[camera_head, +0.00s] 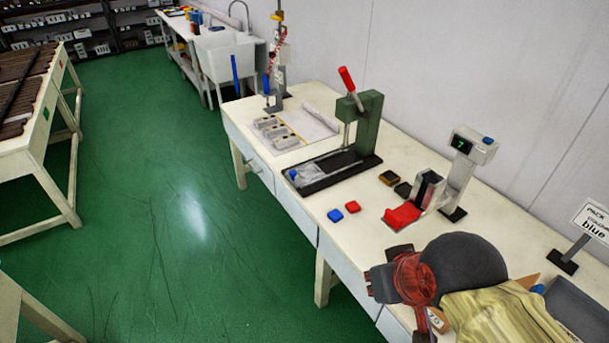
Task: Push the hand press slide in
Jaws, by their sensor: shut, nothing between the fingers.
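The hand press (366,125) is a green upright frame with a red-handled lever, standing on a dark base on the white table. Its slide (305,175) is a grey plate with a small blue piece on it, at the front left end of the dark base track (340,170), out from under the press column. My gripper (372,283) is at the lower right, over the table's front edge, with its fingers shut and nothing seen in them. It is apart from the slide, to the right and nearer the camera.
A blue block (335,215) and a red block (352,206) lie on the table (300,215) before the press. A device with a red tray (402,216) and a display post (470,150) stand right. A sign (592,220) is far right.

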